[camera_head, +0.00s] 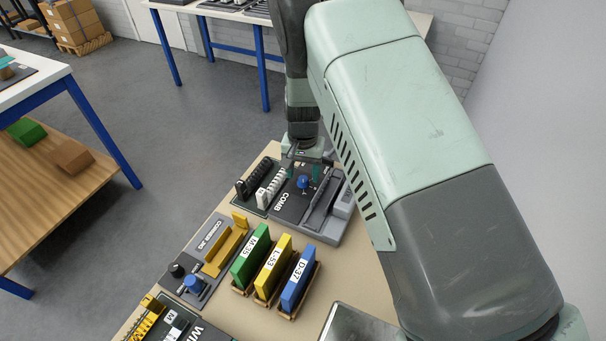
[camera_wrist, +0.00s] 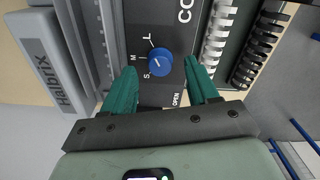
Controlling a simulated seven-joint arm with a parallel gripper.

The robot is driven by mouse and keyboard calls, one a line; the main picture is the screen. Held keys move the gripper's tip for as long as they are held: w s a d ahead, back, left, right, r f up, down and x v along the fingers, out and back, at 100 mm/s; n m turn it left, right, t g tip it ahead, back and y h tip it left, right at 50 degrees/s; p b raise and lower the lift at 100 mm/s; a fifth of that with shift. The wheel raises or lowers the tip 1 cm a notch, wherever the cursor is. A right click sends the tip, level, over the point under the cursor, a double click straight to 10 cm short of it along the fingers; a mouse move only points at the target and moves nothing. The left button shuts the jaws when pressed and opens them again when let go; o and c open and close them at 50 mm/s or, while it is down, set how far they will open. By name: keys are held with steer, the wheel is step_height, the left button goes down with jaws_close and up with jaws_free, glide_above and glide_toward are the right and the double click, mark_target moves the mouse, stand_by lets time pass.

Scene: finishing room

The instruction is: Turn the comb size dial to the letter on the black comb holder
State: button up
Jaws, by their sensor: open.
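The blue comb size dial (camera_wrist: 159,63) sits on the dark COMB machine panel, with L, M and S around its left side in the wrist view. A short white mark shows on the dial; I cannot tell for sure which letter it points at. The dial also shows in the head view (camera_head: 303,182). My gripper (camera_head: 303,172) is open above it, with one teal finger on each side of the dial and gaps between. The black comb holder (camera_head: 253,178) stands left of the white combs and also shows in the wrist view (camera_wrist: 262,48). No letter on it is readable.
White combs (camera_head: 271,189) stand between the black combs and the COMB panel. The grey Halbrix machine part (camera_wrist: 50,70) borders the panel. Green (camera_head: 251,257), yellow (camera_head: 272,267) and blue (camera_head: 298,278) labelled books stand in front. A second panel with knobs (camera_head: 193,284) lies front left.

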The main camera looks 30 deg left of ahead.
mark_target(303, 179)
step_height(303, 179, up, 9)
stand_by(0.3)
